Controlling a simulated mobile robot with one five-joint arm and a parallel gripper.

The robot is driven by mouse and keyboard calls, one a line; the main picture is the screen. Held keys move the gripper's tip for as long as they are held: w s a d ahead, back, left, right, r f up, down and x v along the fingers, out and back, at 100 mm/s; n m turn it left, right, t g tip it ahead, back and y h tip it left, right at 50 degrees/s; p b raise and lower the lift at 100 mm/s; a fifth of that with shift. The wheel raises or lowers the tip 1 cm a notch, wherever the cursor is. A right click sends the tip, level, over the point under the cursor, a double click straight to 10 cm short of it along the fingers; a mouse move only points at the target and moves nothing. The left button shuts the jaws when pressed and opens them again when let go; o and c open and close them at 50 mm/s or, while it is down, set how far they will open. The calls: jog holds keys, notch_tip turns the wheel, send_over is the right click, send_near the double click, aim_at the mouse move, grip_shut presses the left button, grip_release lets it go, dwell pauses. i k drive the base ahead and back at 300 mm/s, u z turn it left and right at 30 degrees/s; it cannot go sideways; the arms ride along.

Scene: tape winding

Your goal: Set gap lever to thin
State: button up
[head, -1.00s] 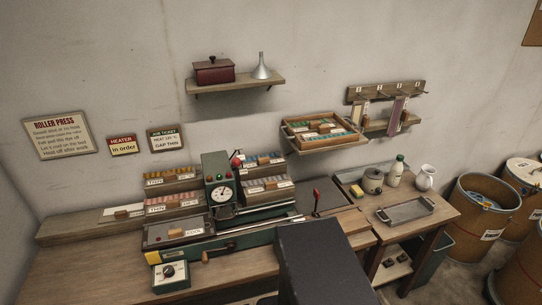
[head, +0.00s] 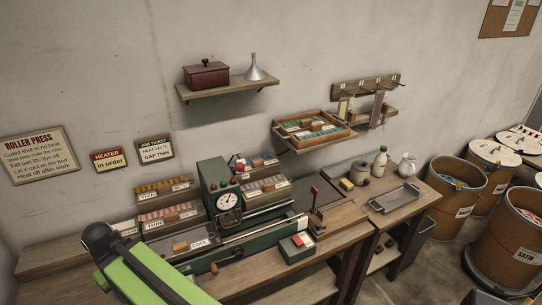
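The green roller press (head: 217,183) stands on the bench with a round white dial (head: 228,201) on its front. A lever with a red knob (head: 314,190) stands upright on a dark plate right of the press. Another red knob (head: 240,163) shows behind the top of the press. I cannot tell which of these is the gap lever, and no thin mark beside either can be read. The job ticket (head: 155,150) on the wall reads "GAP THIN". My green and black arm crosses the lower left, in front of the press bed. I see no gripper fingers.
Racks marked THIN (head: 163,190) stand left of the press. A box with a red button (head: 297,247) is at the bench front, near a crank handle (head: 228,262). A side table holds a grey tray (head: 394,198). Drums (head: 457,184) stand at the right.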

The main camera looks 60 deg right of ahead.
aim_at(239, 167)
jog(key=z, duration=0.1)
jog(key=k, duration=2.15)
jog(key=u, duration=0.7)
jog(key=i, duration=1.7)
jog(key=u, duration=0.05)
